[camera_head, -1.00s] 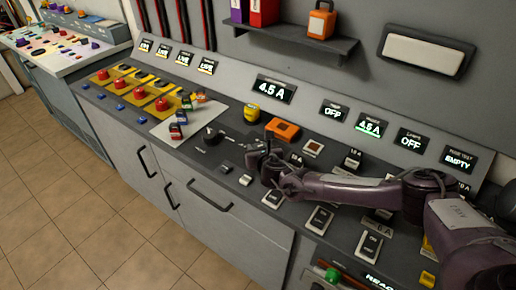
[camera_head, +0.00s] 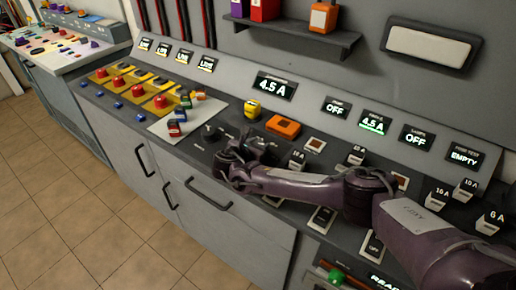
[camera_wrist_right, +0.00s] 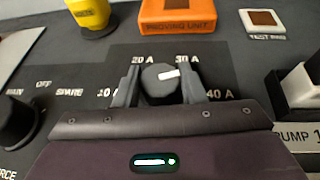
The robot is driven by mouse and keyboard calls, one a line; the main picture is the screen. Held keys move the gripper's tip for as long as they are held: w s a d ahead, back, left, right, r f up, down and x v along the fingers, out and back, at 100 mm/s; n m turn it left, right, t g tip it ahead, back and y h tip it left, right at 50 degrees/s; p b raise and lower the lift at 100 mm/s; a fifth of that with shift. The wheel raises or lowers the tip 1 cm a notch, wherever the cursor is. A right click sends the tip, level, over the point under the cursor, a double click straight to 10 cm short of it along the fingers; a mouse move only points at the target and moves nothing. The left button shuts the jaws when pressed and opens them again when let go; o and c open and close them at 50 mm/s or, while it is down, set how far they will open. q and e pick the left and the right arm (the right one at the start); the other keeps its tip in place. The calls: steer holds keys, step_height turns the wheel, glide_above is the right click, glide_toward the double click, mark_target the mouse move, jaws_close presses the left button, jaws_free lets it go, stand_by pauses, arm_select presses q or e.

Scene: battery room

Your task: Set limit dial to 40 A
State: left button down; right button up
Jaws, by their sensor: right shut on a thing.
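The limit dial (camera_wrist_right: 158,88) is a dark round knob with a white pointer mark. Labels 10 A, 20 A, 30 A and 40 A are printed around it in the right wrist view. The mark points right and slightly up, roughly between 30 A and 40 A. My right gripper (camera_wrist_right: 160,88) is shut on the dial, with one finger on each side. In the head view my right gripper (camera_head: 243,152) is over the sloping console, and it largely hides the dial. My left gripper is in neither view.
An orange proving unit (camera_head: 283,127) and a yellow item (camera_head: 252,109) stand behind the gripper. A black selector knob (camera_wrist_right: 18,118) is left of the dial. A switch marked PUMP (camera_wrist_right: 300,95) is at right. The large display (camera_head: 273,87) reads 4.5 A.

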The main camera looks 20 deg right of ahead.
steer(key=m+g+h+b, duration=0.2)
steer(key=shift+a+f+m, duration=0.1)
steer(key=shift+f+m, duration=0.1)
steer(key=shift+m, duration=0.1)
steer(key=shift+r+m+g+b, duration=0.1)
steer(key=shift+m+g+b, duration=0.45)
steer(key=shift+g, duration=0.25)
steer(key=shift+h, duration=0.3)
steer(key=o, duration=1)
steer(key=shift+w, duration=0.1)
steer(key=shift+r, duration=0.1)
steer(key=v, duration=0.7)
steer(key=shift+s+a+r+b, duration=0.15)
steer(key=shift+s+a+b, duration=0.05)
steer(key=shift+a+b, duration=0.15)
